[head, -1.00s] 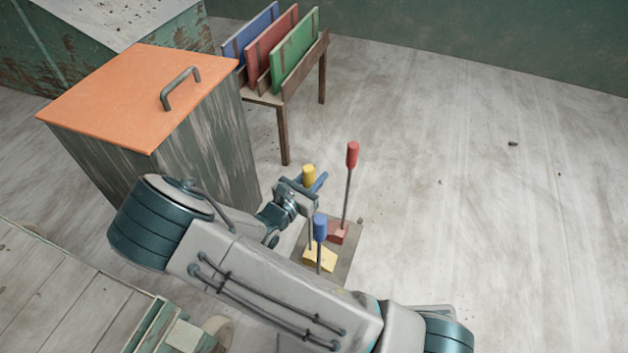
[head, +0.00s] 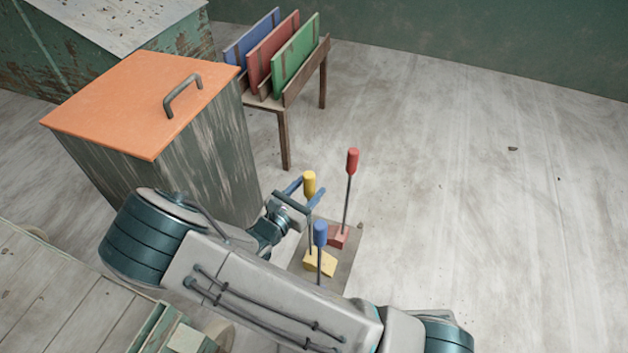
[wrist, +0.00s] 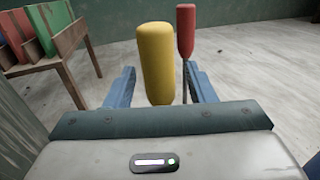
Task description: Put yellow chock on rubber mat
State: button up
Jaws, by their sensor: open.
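The yellow chock has an upright rod with a yellow handle (head: 309,184) and a pale yellow wedge block (head: 321,263) at the floor end. My gripper (head: 304,191) is open at the handle, one blue finger on each side. In the wrist view the yellow handle (wrist: 157,60) stands upright between the two spread fingers, with gaps on both sides. The block sits on a flat grey-brown panel (head: 347,262) on the floor; I cannot tell whether this is the rubber mat. My arm hides part of that panel.
A red-handled chock (head: 338,238) and a blue handle (head: 320,233) stand close by. An orange-topped bin (head: 140,95) is at left, beside a small wooden rack (head: 284,108) holding blue, red and green boards. The floor (head: 480,190) at right is mostly clear.

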jog(key=p+v, duration=0.2)
jog(key=v, duration=0.7)
